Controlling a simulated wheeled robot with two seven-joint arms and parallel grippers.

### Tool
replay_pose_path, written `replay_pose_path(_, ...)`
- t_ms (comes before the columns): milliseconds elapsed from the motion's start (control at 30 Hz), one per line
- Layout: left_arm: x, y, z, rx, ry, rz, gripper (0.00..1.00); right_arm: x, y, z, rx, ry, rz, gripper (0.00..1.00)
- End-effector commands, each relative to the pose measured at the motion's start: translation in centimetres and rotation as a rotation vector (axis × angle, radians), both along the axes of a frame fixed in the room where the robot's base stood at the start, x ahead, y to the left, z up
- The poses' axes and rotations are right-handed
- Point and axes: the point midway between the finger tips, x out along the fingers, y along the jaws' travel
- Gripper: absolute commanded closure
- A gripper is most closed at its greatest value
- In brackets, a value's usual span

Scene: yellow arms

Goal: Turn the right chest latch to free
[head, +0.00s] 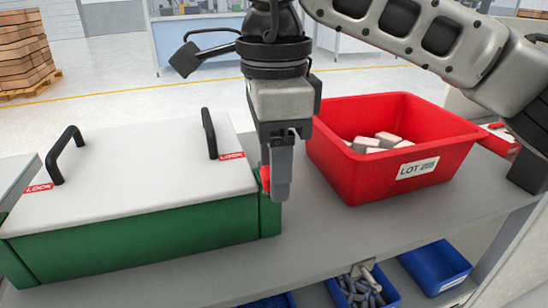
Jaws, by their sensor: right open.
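A green chest (140,231) with a white lid (130,178) stands on the left of the grey table. A red piece, which looks like the right latch (264,175), shows at the chest's right side, mostly hidden behind my gripper. A red LOCK label (231,156) lies on the lid near it. My right gripper (278,195) points down at the chest's front right corner, its fingers over the red piece. It is open; I cannot tell whether the fingers touch the latch. My left gripper is not in view.
Two black handles (66,153) rise from the lid, the right one (209,133) close to my gripper. A red bin (340,166) with pale blocks stands just right of my gripper. Blue bins (435,268) sit on a lower shelf. Grey table in front of the red bin is clear.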

Motion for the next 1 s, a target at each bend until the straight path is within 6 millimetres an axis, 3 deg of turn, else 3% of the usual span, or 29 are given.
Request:
replay_pose_path(67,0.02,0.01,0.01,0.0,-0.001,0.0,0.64,0.0,-0.01,0.01,0.0,0.0,0.0,0.49)
replay_pose_path(100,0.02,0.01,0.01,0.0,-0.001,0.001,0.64,0.0,0.0,0.01,0.0,0.0,0.0,0.55)
replay_pose_path(233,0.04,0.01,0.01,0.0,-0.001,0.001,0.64,0.0,0.0,0.03,0.0,0.0,0.0,0.91)
replay_pose_path(267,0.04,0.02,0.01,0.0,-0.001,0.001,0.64,0.0,0.0,0.03,0.0,0.0,0.0,0.94)
replay_pose_path(833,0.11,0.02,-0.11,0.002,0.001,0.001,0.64,0.17,-0.57,0.12,0.001,-0.001,0.136,0.94)
replay_pose_path(867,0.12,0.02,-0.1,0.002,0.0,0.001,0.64,0.18,-0.58,0.12,0.001,-0.001,0.136,0.68)
replay_pose_path(900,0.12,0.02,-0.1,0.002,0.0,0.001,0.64,0.17,-0.57,0.12,0.001,-0.001,0.135,0.57)
replay_pose_path(933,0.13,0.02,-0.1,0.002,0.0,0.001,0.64,0.17,-0.57,0.12,0.001,-0.001,0.135,0.49)
replay_pose_path(1000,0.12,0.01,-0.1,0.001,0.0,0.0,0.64,0.16,-0.57,0.11,0.001,-0.001,0.134,0.49)
